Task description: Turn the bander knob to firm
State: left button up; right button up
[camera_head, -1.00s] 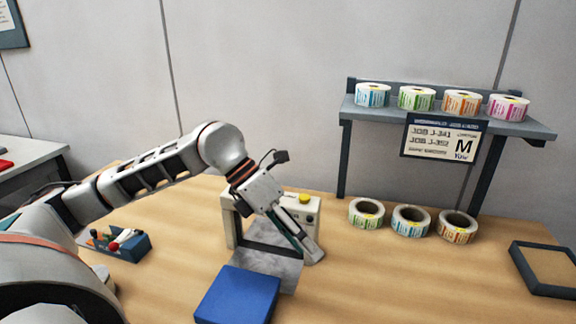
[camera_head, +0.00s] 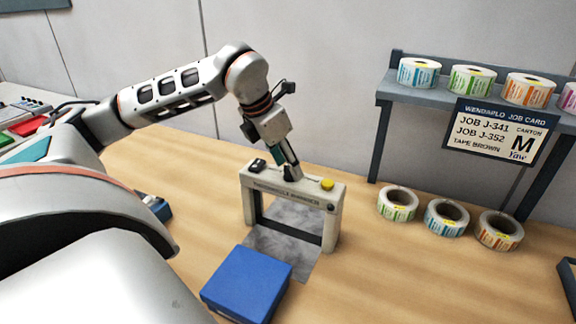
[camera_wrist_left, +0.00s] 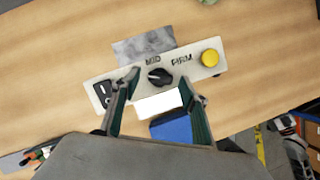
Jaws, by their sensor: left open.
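The bander (camera_head: 334,222) is a cream arch-shaped machine standing on the table. Its top panel shows in the left wrist view with a black knob (camera_wrist_left: 158,77), the word MID above it and FIRM to the right. I cannot tell for sure where the knob's pointer is set. My left gripper (camera_head: 291,174) points down at the middle of the bander's top and hides the knob in the head view. In the left wrist view the open fingers (camera_wrist_left: 158,84) lie on either side of the knob, with gaps; contact cannot be told. My right gripper is not in view.
A yellow button (camera_head: 327,184) and a black switch (camera_head: 257,165) flank the knob. A blue box (camera_head: 246,284) lies in front of the bander. Label rolls (camera_head: 446,217) stand at right below a shelf (camera_head: 384,88) with a job card (camera_head: 495,132). Bare table lies between them.

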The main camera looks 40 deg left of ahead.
pick_arm(q)
jog(key=shift+w+f, duration=0.2)
jog(key=shift+f, duration=0.2)
jog(key=c, duration=1.1)
